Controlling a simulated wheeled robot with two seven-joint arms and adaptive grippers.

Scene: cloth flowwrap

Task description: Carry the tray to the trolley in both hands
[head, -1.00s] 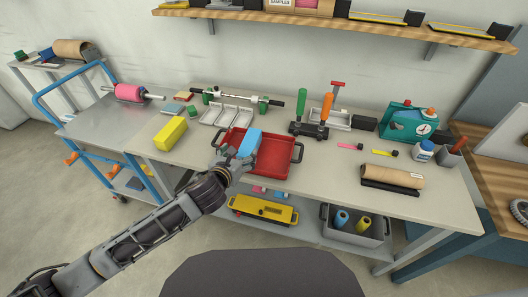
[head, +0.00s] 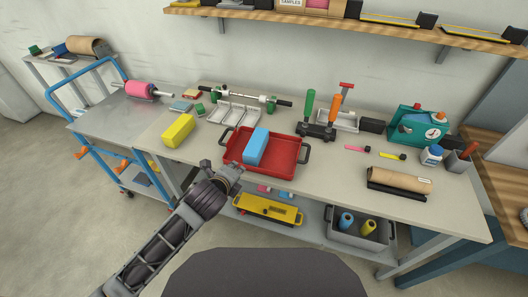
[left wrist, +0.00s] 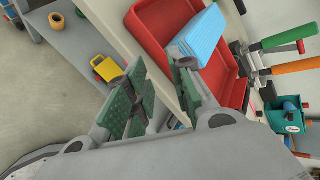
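The red tray (head: 288,169) lies flat on the workbench, with a dark handle at its left end and one at its right end. A blue block (head: 256,146) lies in it, left of the middle; it also shows in the left wrist view (left wrist: 203,36). My left gripper (head: 230,167) is by the tray's front left edge, low near the bench's front edge. In the left wrist view its green-padded fingers (left wrist: 155,82) are apart with nothing held between them. The trolley (head: 112,120) with a blue frame stands at the bench's left end. My right gripper is out of view.
A pink roll (head: 140,89) lies on the trolley's top. A yellow block (head: 178,130) sits left of the tray, and a white divided tray (head: 234,114) stands behind it. A clamp stand (head: 316,131) is at the back right. Bench space right of the tray is partly clear.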

